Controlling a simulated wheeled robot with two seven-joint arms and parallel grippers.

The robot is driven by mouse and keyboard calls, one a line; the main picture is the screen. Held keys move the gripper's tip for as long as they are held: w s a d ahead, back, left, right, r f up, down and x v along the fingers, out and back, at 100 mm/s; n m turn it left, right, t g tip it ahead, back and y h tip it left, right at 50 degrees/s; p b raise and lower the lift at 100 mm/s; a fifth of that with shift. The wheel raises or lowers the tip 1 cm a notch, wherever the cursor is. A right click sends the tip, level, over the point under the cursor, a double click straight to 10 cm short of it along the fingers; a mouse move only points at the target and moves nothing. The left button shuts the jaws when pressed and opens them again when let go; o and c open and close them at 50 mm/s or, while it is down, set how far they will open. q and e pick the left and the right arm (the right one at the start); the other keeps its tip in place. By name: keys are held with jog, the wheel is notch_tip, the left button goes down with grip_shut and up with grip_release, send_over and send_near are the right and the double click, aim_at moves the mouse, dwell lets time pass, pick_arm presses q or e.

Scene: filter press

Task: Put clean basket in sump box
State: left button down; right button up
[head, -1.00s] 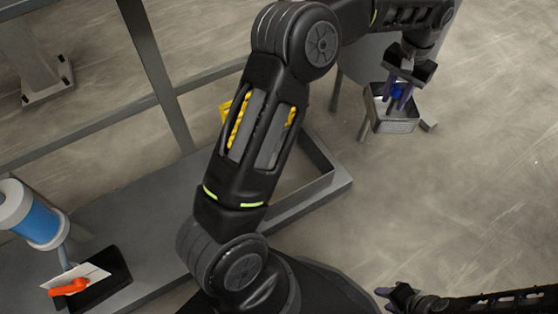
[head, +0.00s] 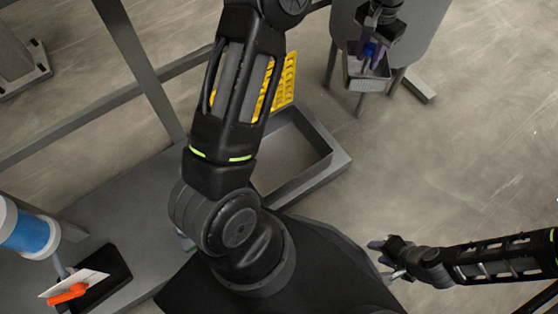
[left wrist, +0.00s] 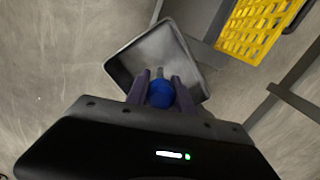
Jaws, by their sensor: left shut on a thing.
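A small grey metal basket (head: 367,82) with an open top hangs below my left gripper (head: 372,50) at the top right of the head view. The gripper is shut on the basket's blue knob, which also shows in the left wrist view (left wrist: 160,94) between the two purple fingers. The basket (left wrist: 122,73) looks empty there, in the part not hidden by the gripper, and is held above the floor. No thing is clearly recognisable as the sump box. My right gripper (head: 381,253) is low in the head view, open and empty, away from the basket.
A grey bench has a rectangular frame (head: 325,170) around an opening, partly hidden by my left arm. A yellow slotted crate (head: 284,82) lies behind it. A grey tank on legs (head: 425,35) stands by the basket. A black tray (head: 113,270) is at lower left. The right floor is clear.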

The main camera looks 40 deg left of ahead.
pick_arm(q)
jog(key=s+a+f+m, duration=0.5)
jog(key=a+f, duration=0.1)
jog(key=f, duration=0.3)
jog(key=s+a+f+m, duration=0.4)
jog(key=a+f+m, duration=0.25)
jog(key=f, duration=0.25)
jog(key=s+f+m+b, duration=0.4)
jog(key=s+f+m, duration=0.4)
jog(key=f, duration=0.6)
jog(key=shift+s+a, duration=0.45)
jog(key=shift+s, duration=0.75)
notch_tip(320, 180, down, 6)
jog(key=b, duration=0.3)
jog(key=shift+f, duration=0.1)
